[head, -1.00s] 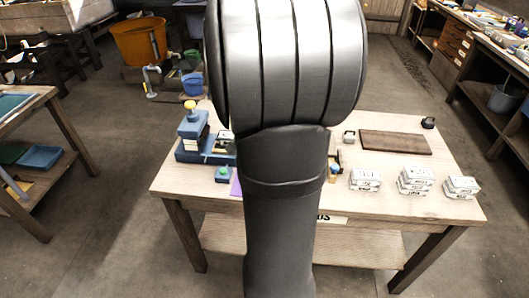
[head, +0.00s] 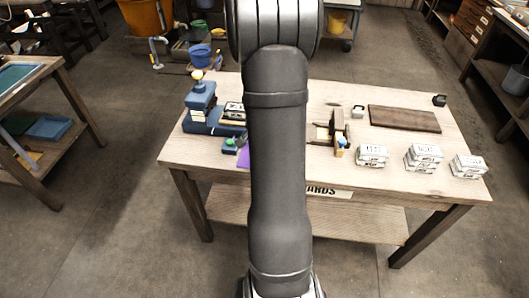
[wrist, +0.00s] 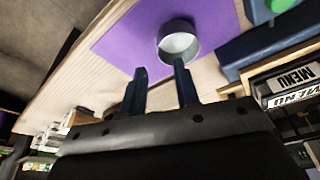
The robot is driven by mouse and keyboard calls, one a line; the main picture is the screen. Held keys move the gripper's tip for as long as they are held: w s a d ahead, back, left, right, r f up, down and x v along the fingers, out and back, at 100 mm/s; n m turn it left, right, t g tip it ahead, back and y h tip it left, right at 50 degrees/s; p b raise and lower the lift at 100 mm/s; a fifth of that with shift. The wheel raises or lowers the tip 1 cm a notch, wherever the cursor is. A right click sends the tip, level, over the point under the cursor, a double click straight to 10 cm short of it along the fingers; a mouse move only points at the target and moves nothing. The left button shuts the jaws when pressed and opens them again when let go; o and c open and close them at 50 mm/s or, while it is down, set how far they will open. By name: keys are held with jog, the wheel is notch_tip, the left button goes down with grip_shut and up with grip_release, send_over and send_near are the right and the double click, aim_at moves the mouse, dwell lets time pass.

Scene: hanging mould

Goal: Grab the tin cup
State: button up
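The tin cup (wrist: 178,42) is a round grey metal cup, pale inside, seen in the wrist view on a purple mat (wrist: 122,42). My gripper (wrist: 160,70) is open, with its two dark fingers apart and nothing held between them. The fingers point towards the cup; the right fingertip overlaps the cup's lower edge in the picture, and I cannot tell whether it touches. The left fingertip is left of and below the cup. In the head view my arm hides the cup and gripper; only a sliver of the purple mat (head: 243,158) shows.
A blue stand (head: 200,108) with a yellow knob is left of my arm. A small blue block with a green knob (wrist: 282,5) is near the cup. Stacked white boxes (head: 424,157) and a dark board (head: 404,119) are on the table's right.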

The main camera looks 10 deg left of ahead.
jog(key=shift+x, duration=2.65)
jog(key=shift+w+d, duration=0.1)
jog(key=shift+w, duration=0.05)
grip_shut()
